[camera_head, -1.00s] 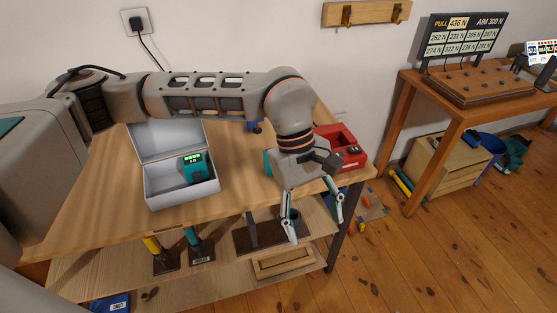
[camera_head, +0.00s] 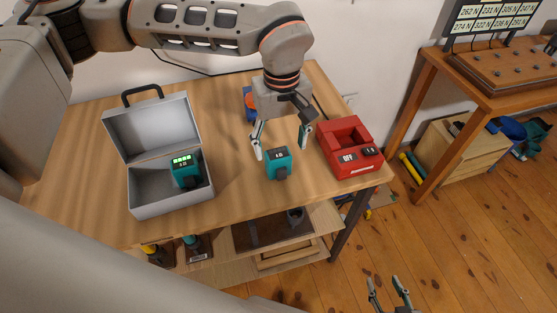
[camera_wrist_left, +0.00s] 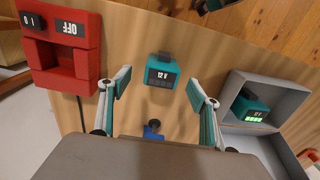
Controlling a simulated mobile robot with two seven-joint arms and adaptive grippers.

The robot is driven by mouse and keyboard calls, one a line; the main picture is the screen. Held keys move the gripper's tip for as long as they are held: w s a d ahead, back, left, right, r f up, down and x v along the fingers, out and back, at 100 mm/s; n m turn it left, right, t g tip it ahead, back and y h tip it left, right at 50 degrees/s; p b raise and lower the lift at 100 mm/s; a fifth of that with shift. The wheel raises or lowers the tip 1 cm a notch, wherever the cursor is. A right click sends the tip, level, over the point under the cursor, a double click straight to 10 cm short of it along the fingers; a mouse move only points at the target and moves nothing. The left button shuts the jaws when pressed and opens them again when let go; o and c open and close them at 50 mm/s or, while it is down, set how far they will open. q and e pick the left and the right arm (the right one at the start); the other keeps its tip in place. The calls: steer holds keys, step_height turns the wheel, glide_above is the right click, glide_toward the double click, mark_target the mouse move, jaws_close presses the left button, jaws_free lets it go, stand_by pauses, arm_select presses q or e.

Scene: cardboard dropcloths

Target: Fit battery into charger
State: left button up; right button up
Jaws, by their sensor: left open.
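A teal battery (camera_head: 278,165) stands alone on the wooden table, a small dark display on it; it also shows in the left wrist view (camera_wrist_left: 162,73). My left gripper (camera_head: 281,148) is open and empty just behind and above it, not touching as far as I can see. In the wrist view the battery lies beyond and between the fingertips. The red charger (camera_head: 345,133) stands to its right with an empty bay and an "OFF" display; it also shows in the wrist view (camera_wrist_left: 66,80). A second teal battery (camera_head: 185,172), display lit green, sits in the grey case. My right gripper (camera_head: 388,284) is open over the floor.
The open grey case (camera_head: 170,207) stands on the left of the table (camera_head: 235,205). A blue object (camera_head: 248,103) stands behind my left gripper. The lower shelf holds tools. A second table (camera_head: 452,85) with a peg board and sign is at the right.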

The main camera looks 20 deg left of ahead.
mark_target(278, 154)
arm_select(q)
steer(key=f, duration=0.3)
steer(key=shift+a+f, duration=0.35)
steer(key=shift+f, duration=0.05)
steer(key=shift+w+f, duration=0.1)
steer(key=shift+f, duration=0.55)
arm_select(e)
steer(key=shift+w+r, duration=0.45)
arm_select(q)
steer(key=shift+c, duration=0.3)
steer(key=c, duration=1.3)
arm_select(e)
steer(key=shift+f, duration=0.15)
arm_select(q)
steer(key=shift+r, duration=0.1)
arm_select(e)
steer(key=shift+s+f, duration=0.1)
